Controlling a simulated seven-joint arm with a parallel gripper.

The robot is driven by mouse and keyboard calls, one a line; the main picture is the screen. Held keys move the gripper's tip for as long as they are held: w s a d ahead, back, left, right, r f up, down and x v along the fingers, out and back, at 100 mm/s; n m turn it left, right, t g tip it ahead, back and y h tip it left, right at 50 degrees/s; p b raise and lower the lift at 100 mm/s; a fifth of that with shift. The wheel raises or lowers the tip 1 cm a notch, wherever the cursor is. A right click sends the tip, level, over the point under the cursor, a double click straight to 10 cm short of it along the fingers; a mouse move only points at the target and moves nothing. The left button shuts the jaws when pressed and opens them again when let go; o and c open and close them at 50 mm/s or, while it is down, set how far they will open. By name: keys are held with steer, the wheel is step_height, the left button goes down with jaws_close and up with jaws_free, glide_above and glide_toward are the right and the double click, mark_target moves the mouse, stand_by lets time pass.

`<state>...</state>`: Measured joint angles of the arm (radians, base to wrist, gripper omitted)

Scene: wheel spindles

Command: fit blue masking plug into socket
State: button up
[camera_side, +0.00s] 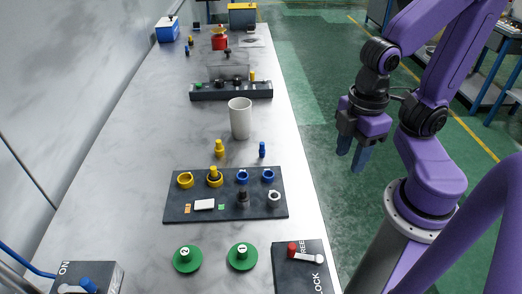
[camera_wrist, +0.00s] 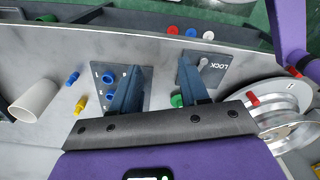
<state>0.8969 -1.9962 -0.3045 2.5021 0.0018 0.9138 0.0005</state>
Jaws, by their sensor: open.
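A small blue plug (camera_side: 262,149) stands upright on the table behind the dark socket board (camera_side: 178,212). The plug also shows at the left in the wrist view (camera_wrist: 73,78). The board has two blue ring sockets at its back right, a left one (camera_side: 242,176) and a right one (camera_side: 268,175); no blue plug shows in either. My gripper (camera_side: 351,156) is open and empty, raised to the right of the table, apart from plug and board. In the wrist view its fingers (camera_wrist: 161,65) hide part of the board.
A yellow plug (camera_side: 219,148) stands left of the blue one, with a white cup (camera_side: 240,118) behind. Another yellow plug (camera_side: 213,174) sits in a yellow socket. Two green numbered discs (camera_side: 187,259) and a lever plate (camera_side: 300,272) lie in front. A dark rack (camera_side: 232,91) stands farther back.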

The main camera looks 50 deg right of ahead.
stand_by(0.3)
steer(key=r+m, duration=0.2)
steer(key=m, duration=2.8)
glide_above(262, 143)
steer(key=shift+m, duration=0.3)
steer(key=f, duration=1.2)
steer(key=shift+d+f, duration=0.25)
steer(key=shift+a+f, duration=0.2)
steer(key=shift+f, duration=2.4)
jaws_close()
